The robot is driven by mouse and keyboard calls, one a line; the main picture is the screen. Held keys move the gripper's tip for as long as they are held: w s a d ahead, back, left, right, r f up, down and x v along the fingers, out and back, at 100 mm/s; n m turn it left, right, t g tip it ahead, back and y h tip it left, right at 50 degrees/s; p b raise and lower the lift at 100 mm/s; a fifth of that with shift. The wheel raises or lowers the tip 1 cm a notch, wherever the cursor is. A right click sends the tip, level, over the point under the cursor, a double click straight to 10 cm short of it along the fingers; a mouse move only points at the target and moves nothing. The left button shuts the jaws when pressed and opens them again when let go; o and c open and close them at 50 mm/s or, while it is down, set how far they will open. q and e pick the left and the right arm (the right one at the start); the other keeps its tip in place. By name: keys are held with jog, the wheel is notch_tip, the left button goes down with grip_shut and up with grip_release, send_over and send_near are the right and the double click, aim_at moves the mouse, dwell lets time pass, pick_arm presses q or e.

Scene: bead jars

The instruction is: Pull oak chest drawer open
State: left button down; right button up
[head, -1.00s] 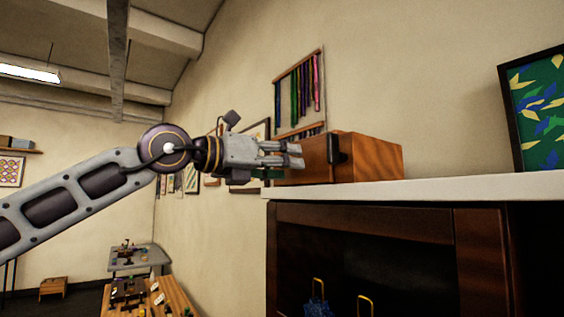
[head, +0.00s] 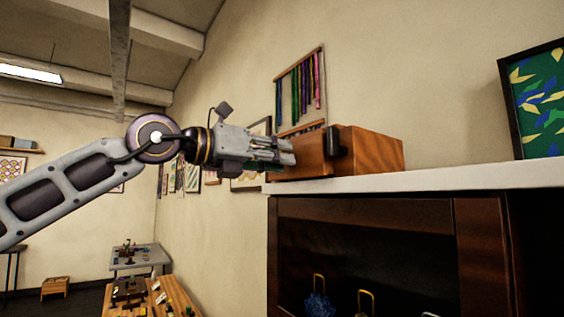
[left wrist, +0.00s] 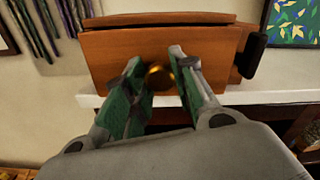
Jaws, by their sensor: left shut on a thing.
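The oak chest (head: 375,153) is a reddish-brown wooden box at the left end of a white shelf top. Its drawer front (left wrist: 110,55) fills the upper middle of the left wrist view. A round brass knob (left wrist: 157,77) sits on that front. My left gripper (head: 290,152) reaches the front from the left. In the left wrist view its two green-padded fingers (left wrist: 158,75) are shut on the knob, one on each side. The knob is hidden in the head view. I cannot tell how far the drawer is out. My right gripper is not in view.
A black fitting (head: 338,143) is on the chest near its front corner. The white shelf top (head: 450,180) is clear to the right, up to a framed leaf picture (head: 540,100). Below is a dark wooden cabinet (head: 365,217) with yellow hooped items. A wall lies behind.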

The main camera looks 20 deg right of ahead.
pick_arm(q)
jog(key=b+v, duration=0.4)
jog(key=v, duration=0.6)
jog(key=shift+b, duration=0.35)
jog(key=c, duration=1.1)
grip_release()
jog(key=shift+a+r, duration=0.1)
jog(key=shift+c, duration=0.2)
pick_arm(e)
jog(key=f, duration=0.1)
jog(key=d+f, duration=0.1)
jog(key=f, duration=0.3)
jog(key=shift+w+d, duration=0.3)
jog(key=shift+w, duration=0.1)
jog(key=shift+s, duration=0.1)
pick_arm(q)
jog(key=v, duration=1.2)
